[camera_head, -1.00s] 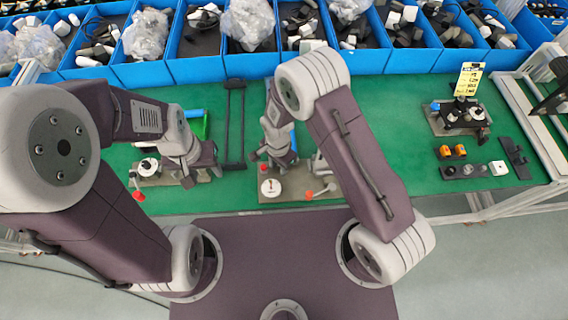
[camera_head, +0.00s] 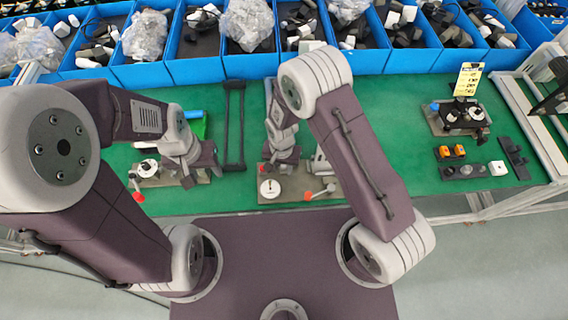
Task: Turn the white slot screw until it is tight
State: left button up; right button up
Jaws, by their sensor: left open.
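A white round knob-like part with a small dark mark, probably the white slot screw (camera_head: 269,189), sits on the left of the middle fixture plate (camera_head: 295,196). A red-tipped part (camera_head: 308,196) is beside it. My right gripper (camera_head: 284,170) points down just behind the white part and looks apart from it; its fingertips are too small and hidden to judge. My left gripper (camera_head: 203,176) is open over the right part of the left fixture plate (camera_head: 150,181), away from the white part. No held thing is visible in it.
Blue bins (camera_head: 370,58) line the back of the green table. A black frame-like handle (camera_head: 234,125) lies between the fixtures.

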jog(key=n, duration=0.4)
jog(key=shift+s+d+n, duration=0.3)
jog(key=shift+d, duration=0.05)
jog(key=n, duration=0.4)
jog(key=shift+w+d+n, duration=0.25)
jog(key=shift+d+n, duration=0.15)
jog(key=n, duration=0.2)
jog(key=d+n, duration=0.1)
jog(key=n, duration=0.2)
jog(key=shift+w+p, duration=0.2)
jog(key=shift+p, duration=0.1)
jog(key=shift+w+r, duration=0.1)
jog(key=shift+w, duration=0.1)
grip_shut()
